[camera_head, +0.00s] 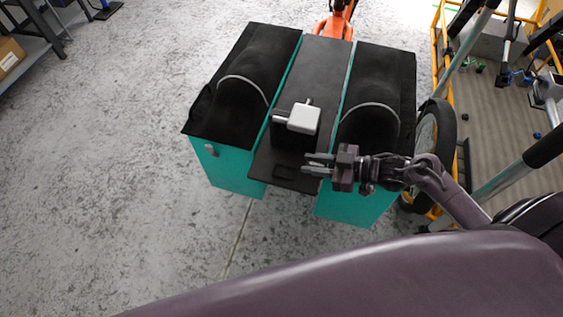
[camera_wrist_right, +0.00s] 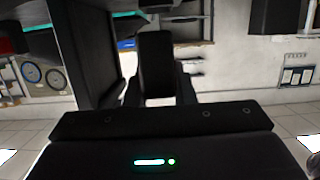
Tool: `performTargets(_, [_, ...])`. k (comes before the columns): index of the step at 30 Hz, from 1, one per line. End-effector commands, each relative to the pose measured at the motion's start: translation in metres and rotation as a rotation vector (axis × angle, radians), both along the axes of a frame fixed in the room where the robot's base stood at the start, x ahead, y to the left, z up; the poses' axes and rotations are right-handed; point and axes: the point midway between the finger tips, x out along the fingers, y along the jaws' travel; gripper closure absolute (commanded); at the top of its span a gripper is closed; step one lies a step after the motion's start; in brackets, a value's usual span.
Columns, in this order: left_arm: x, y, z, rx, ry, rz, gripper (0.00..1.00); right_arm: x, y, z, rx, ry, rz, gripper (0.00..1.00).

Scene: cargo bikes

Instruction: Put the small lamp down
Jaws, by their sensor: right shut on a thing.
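My right gripper (camera_head: 318,163) reaches in from the right over the near end of the dark middle deck of the cargo carrier. It is shut on a small black thing (camera_wrist_right: 156,65), which I take to be the small lamp. In the right wrist view it stands between the two fingers as a dark slab with rounded corners. In the head view it is hard to tell from the dark deck (camera_head: 322,70), and I cannot tell whether it touches the deck. My left gripper is not in view.
Black-topped teal bags (camera_head: 230,170) flank the deck. A wheel (camera_head: 436,140) and yellow frame (camera_head: 443,60) stand right. The floor at left is open.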

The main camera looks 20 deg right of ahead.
Motion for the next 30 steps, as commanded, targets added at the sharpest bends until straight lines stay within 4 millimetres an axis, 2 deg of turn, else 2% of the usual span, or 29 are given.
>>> performTargets(1, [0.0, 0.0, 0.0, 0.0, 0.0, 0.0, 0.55, 0.009, 0.012, 0.002, 0.005, -0.005, -0.001, 0.99])
performTargets(6, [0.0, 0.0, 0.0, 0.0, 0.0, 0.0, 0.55, 0.032, 0.047, 0.002, 0.003, -0.002, 0.001, 0.99])
performTargets(10, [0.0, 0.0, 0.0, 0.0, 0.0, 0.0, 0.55, 0.043, 0.063, 0.001, 0.002, -0.002, 0.0, 0.99])
performTargets(14, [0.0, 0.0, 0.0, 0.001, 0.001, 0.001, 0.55, 0.046, 0.068, -0.003, 0.0, 0.001, 0.0, 0.99])
performTargets(21, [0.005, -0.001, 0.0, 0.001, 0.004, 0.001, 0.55, 0.046, 0.068, -0.033, 0.0, 0.002, -0.001, 0.99])
performTargets(25, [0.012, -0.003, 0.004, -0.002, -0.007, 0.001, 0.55, 0.045, 0.068, -0.036, -0.001, 0.001, 0.0, 0.99])
performTargets(30, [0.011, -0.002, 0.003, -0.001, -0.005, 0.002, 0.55, 0.045, 0.068, -0.036, -0.001, 0.002, 0.0, 0.99])
